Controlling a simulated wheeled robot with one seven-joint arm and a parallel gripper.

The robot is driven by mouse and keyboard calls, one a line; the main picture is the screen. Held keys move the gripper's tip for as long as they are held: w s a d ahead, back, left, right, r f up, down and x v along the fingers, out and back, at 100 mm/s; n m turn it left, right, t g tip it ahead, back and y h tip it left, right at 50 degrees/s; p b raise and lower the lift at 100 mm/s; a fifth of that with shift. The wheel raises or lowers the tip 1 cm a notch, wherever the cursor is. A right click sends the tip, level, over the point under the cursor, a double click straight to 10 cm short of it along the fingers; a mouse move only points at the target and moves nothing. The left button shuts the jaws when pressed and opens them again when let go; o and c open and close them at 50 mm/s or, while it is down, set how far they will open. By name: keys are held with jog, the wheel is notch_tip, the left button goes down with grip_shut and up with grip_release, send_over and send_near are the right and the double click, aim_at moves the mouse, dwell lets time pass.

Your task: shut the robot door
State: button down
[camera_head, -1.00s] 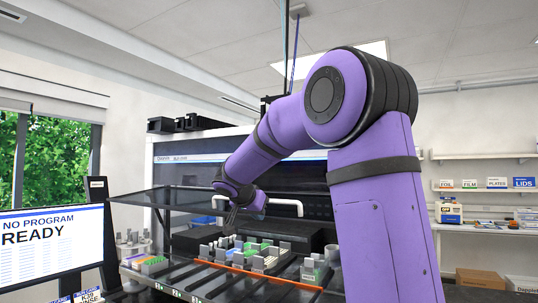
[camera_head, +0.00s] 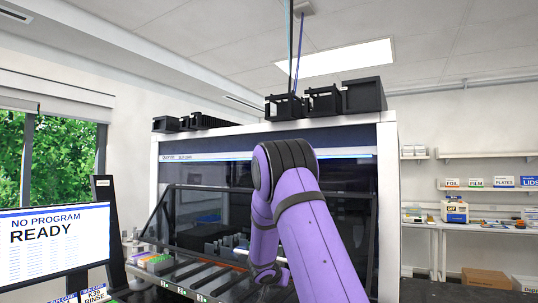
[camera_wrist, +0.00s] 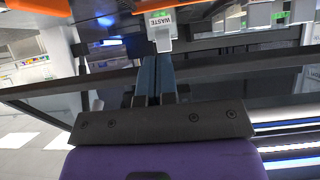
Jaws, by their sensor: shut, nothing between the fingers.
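The robot door (camera_head: 158,212) is a dark-framed glass panel on the front of the big lab machine. In the head view it slants down and outward from its top edge, partly lowered. My arm hides its right part, and its handle is not visible. My gripper (camera_head: 268,277) is low in front of the machine, partly hidden by my arm. In the wrist view my gripper (camera_wrist: 155,75) has its two fingers together with nothing between them. A long dark bar (camera_wrist: 235,68), which looks like a door edge, crosses beside the fingers; I cannot tell whether they touch.
The deck (camera_head: 190,278) with several labware pieces extends below the door. A monitor (camera_head: 45,245) reading "NO PROGRAM READY" stands at the left. Black boxes (camera_head: 364,95) sit on the machine. A side bench (camera_head: 450,227) is at the right.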

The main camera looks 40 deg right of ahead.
jog(key=x, duration=1.1)
jog(key=shift+w+d+r, duration=0.1)
jog(key=shift+d, duration=0.2)
jog(key=shift+x, duration=0.8)
jog(key=shift+r, duration=0.25)
jog(key=v, duration=1)
jog(key=shift+a+r, duration=0.15)
jog(key=shift+a, duration=0.1)
jog(key=shift+r, duration=0.1)
jog(key=s+a+r+n+y, duration=0.3)
jog(key=s+a+r+n, duration=0.1)
jog(key=s+a+r, duration=1.3)
jog(key=s+a+n+t+y, duration=0.1)
jog(key=s+a+n+y, duration=0.6)
jog(key=s+a, duration=1.3)
jog(key=a+n, duration=0.1)
jog(key=n, duration=0.2)
jog(key=shift+s+a+r+y, duration=0.2)
jog(key=shift+s+r+y, duration=0.05)
jog(key=shift+s+y, duration=0.15)
